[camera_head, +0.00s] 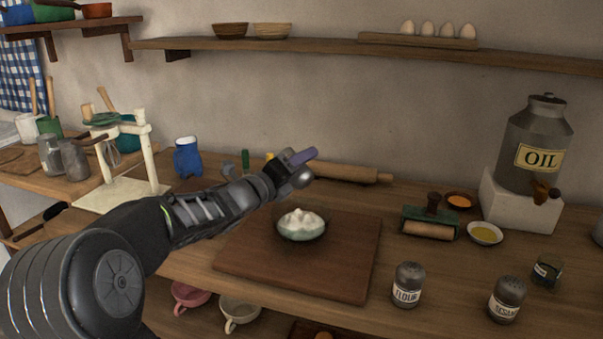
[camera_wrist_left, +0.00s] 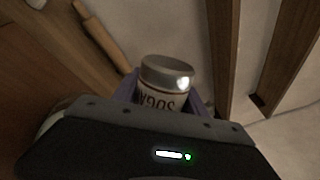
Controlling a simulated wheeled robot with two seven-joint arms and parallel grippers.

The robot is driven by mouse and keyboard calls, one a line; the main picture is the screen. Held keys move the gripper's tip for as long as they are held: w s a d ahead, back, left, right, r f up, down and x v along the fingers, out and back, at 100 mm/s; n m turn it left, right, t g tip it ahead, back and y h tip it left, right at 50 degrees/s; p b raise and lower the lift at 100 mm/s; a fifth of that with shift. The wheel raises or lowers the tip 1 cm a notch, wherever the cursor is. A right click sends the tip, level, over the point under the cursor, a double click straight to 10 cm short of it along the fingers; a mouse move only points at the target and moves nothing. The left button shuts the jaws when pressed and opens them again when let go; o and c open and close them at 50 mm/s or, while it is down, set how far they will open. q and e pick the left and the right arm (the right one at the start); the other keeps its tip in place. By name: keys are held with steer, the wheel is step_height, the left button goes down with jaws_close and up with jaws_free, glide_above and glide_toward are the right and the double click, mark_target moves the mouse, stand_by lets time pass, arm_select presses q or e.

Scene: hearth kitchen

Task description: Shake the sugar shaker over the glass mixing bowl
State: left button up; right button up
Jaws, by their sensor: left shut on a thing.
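My left gripper (camera_head: 300,164) is shut on the sugar shaker, above the glass mixing bowl and toward its far side. In the left wrist view the sugar shaker (camera_wrist_left: 165,82) sits between the purple fingers; its metal lid and part of its pale label with dark letters show. In the head view the gripper mostly hides the shaker, and I cannot tell its tilt. The glass mixing bowl (camera_head: 302,233) holds a white heap and stands on a wooden board (camera_head: 343,267). A clear gap separates gripper and bowl. My right gripper is not in view.
A flour shaker (camera_head: 408,285) and another labelled shaker (camera_head: 507,300) stand at the front right. A rolling pin (camera_head: 350,172) lies behind the board. A small roller (camera_head: 430,225), a yellow dish (camera_head: 485,233) and an oil can (camera_head: 535,145) are at the right. A blue jug (camera_head: 187,158) stands left.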

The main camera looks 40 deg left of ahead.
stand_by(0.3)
arm_select(q)
steer(key=shift+a, duration=0.6)
steer(key=shift+d+b, duration=0.55)
steer(key=shift+d, duration=0.05)
